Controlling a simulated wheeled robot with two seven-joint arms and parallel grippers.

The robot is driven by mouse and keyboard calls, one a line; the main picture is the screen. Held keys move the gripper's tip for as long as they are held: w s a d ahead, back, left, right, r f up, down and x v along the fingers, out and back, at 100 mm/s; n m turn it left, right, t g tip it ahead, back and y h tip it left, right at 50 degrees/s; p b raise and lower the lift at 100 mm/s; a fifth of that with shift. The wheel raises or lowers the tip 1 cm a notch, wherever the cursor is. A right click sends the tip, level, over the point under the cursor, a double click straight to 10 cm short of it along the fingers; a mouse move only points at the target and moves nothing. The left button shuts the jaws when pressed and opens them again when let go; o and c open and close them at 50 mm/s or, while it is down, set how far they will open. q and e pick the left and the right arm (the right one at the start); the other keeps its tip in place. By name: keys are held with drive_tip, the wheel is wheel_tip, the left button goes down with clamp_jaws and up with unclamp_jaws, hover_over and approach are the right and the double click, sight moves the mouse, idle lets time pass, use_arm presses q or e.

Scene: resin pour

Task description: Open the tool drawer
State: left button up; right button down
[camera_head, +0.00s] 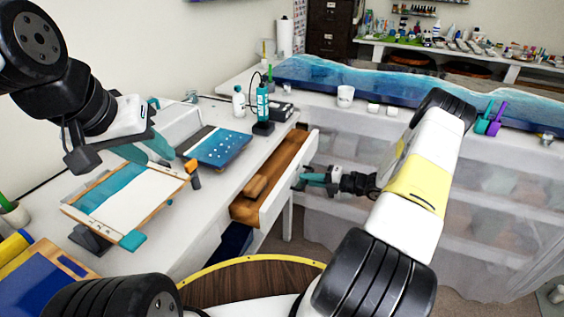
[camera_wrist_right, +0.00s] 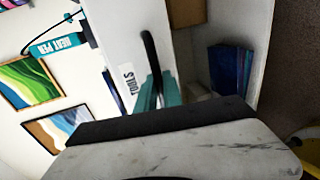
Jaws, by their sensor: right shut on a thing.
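The tool drawer (camera_head: 289,177) stands pulled out from the white desk, its brown wooden inside showing in the head view. In the right wrist view its white front (camera_wrist_right: 112,28) carries a label reading TOOLS (camera_wrist_right: 127,79) and a black handle (camera_wrist_right: 151,50). My right gripper (camera_head: 306,181) is at the drawer front, its teal fingers (camera_wrist_right: 157,92) shut on the handle. My left gripper (camera_head: 150,148) hangs above the desk at the left, apart from the drawer; its opening is unclear.
A blue wave-painted slab (camera_head: 370,82) and white cup (camera_head: 345,95) are behind. Plastic-covered shelving (camera_head: 480,185) stands right of the drawer.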

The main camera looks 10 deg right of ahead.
drive_tip(key=f+v, duration=0.3)
drive_tip(key=v, duration=1.3)
drive_tip(key=shift+s+d, duration=0.25)
drive_tip(key=shift+d, duration=0.1)
drive_tip(key=shift+f, duration=0.15)
drive_tip(key=c, duration=1.5)
unclamp_jaws()
drive_tip(key=shift+d, duration=0.1)
drive_tip(key=v, duration=0.7)
drive_tip(key=shift+s+d, duration=0.2)
drive_tip(key=shift+d, duration=0.05)
